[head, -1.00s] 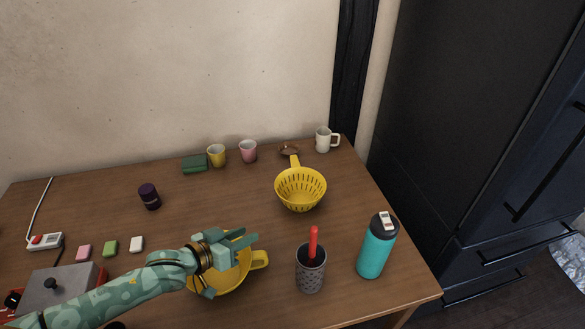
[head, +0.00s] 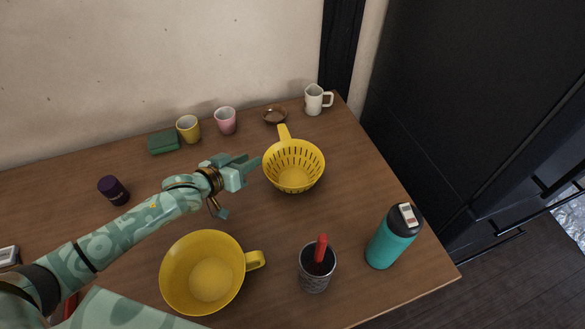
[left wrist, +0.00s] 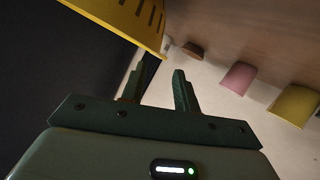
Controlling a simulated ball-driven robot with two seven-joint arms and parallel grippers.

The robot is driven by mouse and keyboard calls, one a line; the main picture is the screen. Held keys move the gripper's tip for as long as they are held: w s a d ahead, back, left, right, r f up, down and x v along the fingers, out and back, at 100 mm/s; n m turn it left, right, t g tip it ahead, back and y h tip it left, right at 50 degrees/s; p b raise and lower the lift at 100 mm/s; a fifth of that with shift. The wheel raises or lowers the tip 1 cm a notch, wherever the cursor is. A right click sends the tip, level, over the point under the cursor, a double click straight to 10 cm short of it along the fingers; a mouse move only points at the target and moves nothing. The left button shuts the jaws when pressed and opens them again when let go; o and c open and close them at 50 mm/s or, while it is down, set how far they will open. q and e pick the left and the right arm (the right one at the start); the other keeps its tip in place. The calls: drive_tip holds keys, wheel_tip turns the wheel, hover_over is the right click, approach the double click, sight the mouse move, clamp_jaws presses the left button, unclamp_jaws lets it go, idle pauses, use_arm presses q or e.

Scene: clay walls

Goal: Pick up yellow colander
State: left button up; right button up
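The yellow colander (head: 294,166) stands upright on the table, with slots in its wall and its handle pointing to the back. In the left wrist view the colander (left wrist: 125,20) shows at the upper left, just beyond the fingers. My left gripper (head: 250,167) is just left of the colander's rim in the head view. In the left wrist view the gripper (left wrist: 160,85) has its fingers apart with nothing between them. I cannot tell whether a finger touches the rim. My right gripper is not in view.
On the wooden table (head: 265,225), a yellow bowl with a handle (head: 205,270), a utensil cup (head: 318,270) and a teal bottle (head: 393,237) stand nearer. Behind are a yellow cup (head: 188,129), a pink cup (head: 225,121), a brown dish (head: 275,116) and a white mug (head: 316,100).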

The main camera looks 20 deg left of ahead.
sight(266, 154)
use_arm(q)
drive_tip(key=b+x, duration=0.1)
drive_tip(key=x, duration=0.1)
drive_tip(key=b+x, duration=0.1)
drive_tip(key=x, duration=0.1)
drive_tip(key=b+x, duration=0.1)
drive_tip(key=x, duration=0.1)
drive_tip(key=shift+d+f, duration=0.35)
drive_tip(key=shift+d, duration=0.1)
drive_tip(key=shift+w+d, duration=0.1)
drive_tip(key=shift+w, duration=0.15)
drive_tip(key=shift+r, duration=0.1)
clamp_jaws()
